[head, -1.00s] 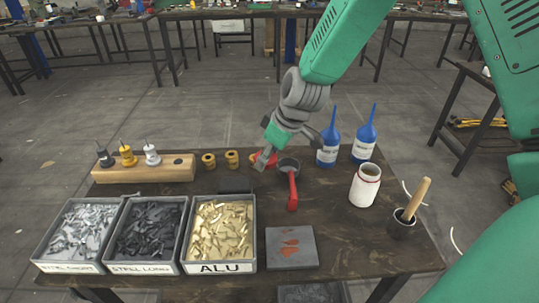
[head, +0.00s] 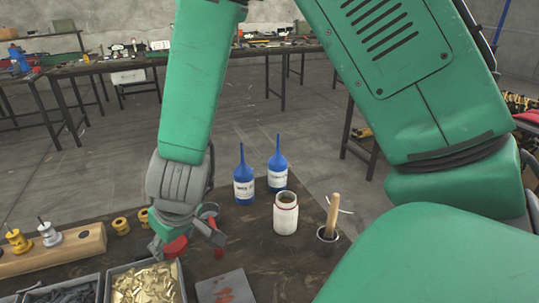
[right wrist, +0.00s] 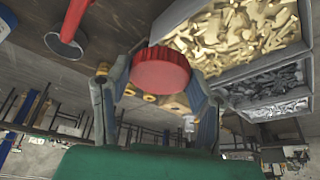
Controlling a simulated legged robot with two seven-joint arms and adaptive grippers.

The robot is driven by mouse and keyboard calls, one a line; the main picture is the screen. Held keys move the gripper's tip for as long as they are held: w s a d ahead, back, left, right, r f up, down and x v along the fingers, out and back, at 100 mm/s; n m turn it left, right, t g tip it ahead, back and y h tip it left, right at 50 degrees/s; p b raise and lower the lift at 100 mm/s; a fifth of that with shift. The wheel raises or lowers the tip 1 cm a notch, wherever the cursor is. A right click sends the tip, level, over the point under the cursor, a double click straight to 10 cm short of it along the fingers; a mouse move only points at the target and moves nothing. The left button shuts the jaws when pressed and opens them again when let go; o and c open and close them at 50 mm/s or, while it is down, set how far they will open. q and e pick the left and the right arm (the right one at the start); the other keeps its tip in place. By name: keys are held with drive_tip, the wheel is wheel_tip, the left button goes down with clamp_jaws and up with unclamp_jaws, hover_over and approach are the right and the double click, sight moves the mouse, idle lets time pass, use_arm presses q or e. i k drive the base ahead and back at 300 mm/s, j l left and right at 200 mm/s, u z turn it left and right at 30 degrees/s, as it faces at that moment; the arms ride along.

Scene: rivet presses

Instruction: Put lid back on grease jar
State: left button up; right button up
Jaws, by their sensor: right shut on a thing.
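The grease jar (head: 286,218) is white and stands upright and open on the table, with a thin red line near its rim. My right gripper (head: 188,243) is left of the jar in the head view. It is shut on the round red lid (head: 174,247), which is apart from the jar. The lid (right wrist: 160,70) shows between the two fingers of my right gripper (right wrist: 158,85) in the right wrist view. My left gripper is not in view.
Two blue bottles (head: 243,181) (head: 277,170) stand behind the jar. A dark cup with a wooden-handled brush (head: 332,215) is on its right. A red-handled cup (head: 211,213) sits beside my gripper. A bin of brass pieces (head: 146,285) and a grey plate (head: 226,288) lie nearer.

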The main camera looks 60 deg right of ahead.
sight(285, 208)
drive_tip(key=k+l+z, duration=0.1)
drive_tip(key=k+l, duration=0.15)
drive_tip(key=k+l+z, duration=0.1)
drive_tip(key=k+l, duration=0.15)
drive_tip(key=l, duration=0.15)
drive_tip(key=k+l+z, duration=0.25)
drive_tip(key=k+l, duration=0.2)
drive_tip(key=l, duration=0.25)
